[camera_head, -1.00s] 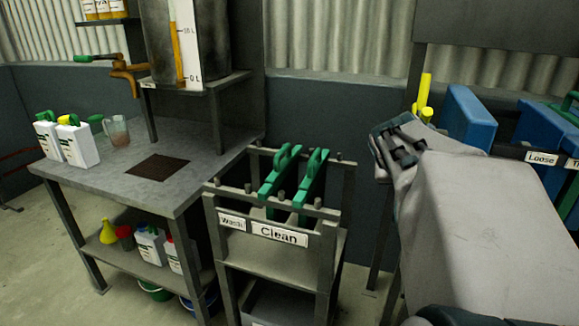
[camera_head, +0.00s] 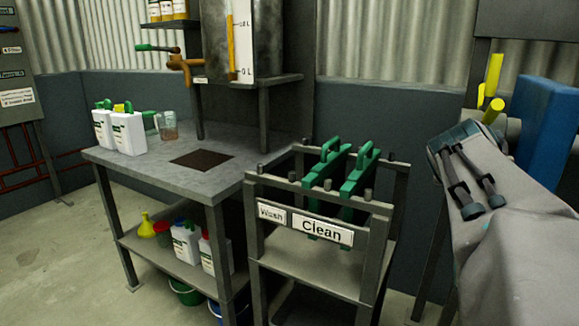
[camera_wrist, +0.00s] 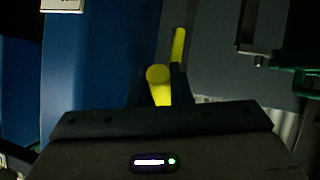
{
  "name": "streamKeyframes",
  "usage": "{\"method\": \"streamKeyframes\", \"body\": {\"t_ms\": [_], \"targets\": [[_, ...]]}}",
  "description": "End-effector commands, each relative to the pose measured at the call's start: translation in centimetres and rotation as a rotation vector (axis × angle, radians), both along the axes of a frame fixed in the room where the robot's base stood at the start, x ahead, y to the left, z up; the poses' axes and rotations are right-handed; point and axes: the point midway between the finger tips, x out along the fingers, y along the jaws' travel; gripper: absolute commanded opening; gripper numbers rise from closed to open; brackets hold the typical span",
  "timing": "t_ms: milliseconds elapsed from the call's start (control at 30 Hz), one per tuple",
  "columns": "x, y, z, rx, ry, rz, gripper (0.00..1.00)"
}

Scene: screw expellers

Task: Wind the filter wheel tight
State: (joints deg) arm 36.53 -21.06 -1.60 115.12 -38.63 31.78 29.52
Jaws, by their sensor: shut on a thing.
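The filter wheel shows as yellow bars (camera_head: 493,75) beside a blue plate (camera_head: 545,125), at the right of the head view. A second, lower yellow bar (camera_head: 492,111) points toward my arm. In the wrist view, a yellow bar (camera_wrist: 158,80) stands between the dark fingers of my gripper (camera_wrist: 159,90), which is shut on it. A further yellow bar (camera_wrist: 178,47) lies just beyond. The wheel's hub is hidden, and my pale arm covers the lower right of the head view.
A rack labelled Wash and Clean (camera_head: 322,232) holds green-handled plates (camera_head: 325,168) left of my arm. A grey table (camera_head: 150,165) with white jugs (camera_head: 128,132) and a measuring cup stands farther left. Open floor (camera_head: 60,250) lies at far left.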

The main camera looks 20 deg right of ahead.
Motion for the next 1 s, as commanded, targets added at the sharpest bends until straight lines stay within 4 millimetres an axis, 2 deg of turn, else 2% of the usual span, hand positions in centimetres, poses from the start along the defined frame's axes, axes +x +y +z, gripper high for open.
{"method": "streamKeyframes", "body": {"t_ms": [400,433,500,1000], "targets": [[0.04,-0.05,-0.18,0.002,-0.003,-0.001,0.0],[0.03,-0.05,-0.19,0.003,-0.003,-0.001,0.27],[0.04,-0.05,-0.18,0.002,-0.003,-0.002,0.4],[-0.03,0.13,0.67,0.018,0.015,0.001,0.4]]}}
